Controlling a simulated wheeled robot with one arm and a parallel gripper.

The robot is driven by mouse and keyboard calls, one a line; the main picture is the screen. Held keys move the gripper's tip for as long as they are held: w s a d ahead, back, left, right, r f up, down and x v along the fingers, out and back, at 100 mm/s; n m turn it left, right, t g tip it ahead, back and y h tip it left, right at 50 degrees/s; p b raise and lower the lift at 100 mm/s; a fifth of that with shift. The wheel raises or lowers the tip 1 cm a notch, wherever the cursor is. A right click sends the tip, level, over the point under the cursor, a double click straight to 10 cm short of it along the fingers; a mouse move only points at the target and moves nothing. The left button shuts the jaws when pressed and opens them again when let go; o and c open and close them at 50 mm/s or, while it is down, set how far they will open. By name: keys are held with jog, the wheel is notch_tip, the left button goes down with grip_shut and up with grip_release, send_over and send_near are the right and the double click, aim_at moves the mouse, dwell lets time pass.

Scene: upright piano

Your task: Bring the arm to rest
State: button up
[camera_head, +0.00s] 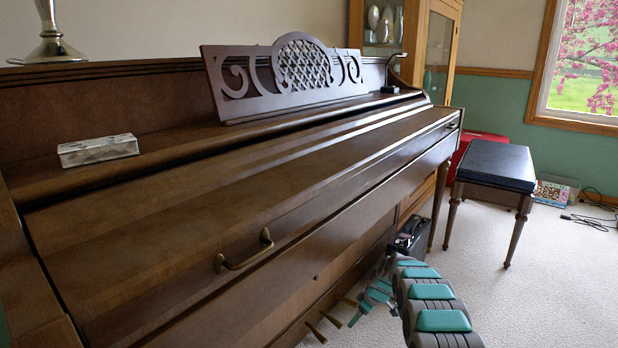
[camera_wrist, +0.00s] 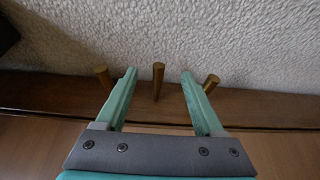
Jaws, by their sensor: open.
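My arm (camera_head: 430,300) hangs low in front of the piano, with grey links and teal panels. My gripper (camera_head: 358,313) is down near the pedals, partly hidden behind the arm in the head view. In the wrist view my gripper (camera_wrist: 159,75) has its two teal fingers spread apart with nothing held. The middle brass pedal (camera_wrist: 158,80) shows in the gap between the fingers. The left pedal (camera_wrist: 102,76) and right pedal (camera_wrist: 210,84) show just outside them. I cannot tell whether any finger touches a pedal.
The upright piano (camera_head: 240,200) fills the left and middle, its lid shut, with a brass handle (camera_head: 244,252) on the front. A black-topped bench (camera_head: 496,166) stands to the right. A dark box (camera_head: 410,238) sits beside the piano leg. Carpet (camera_head: 560,290) at right is clear.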

jog(key=s+r+m+g+h, duration=0.1)
jog(key=s+r, duration=0.4)
jog(key=r, duration=0.3)
jog(key=s+r+m, duration=0.2)
jog(key=s+r, duration=0.3)
jog(key=r, duration=0.2)
jog(key=s+r+m+g+h, duration=0.1)
jog(key=s+r+m+g, duration=0.15)
jog(key=s+r, duration=1.4)
jog(key=s+a+r+m+g+h, duration=0.15)
jog(key=s+m, duration=0.35)
jog(key=s, duration=3.1)
notch_tip(320, 180, up, 11)
jog(key=p, duration=1)
jog(key=shift+a+r+p, duration=0.15)
jog(key=shift+a+p, duration=0.05)
jog(key=shift+p, duration=0.15)
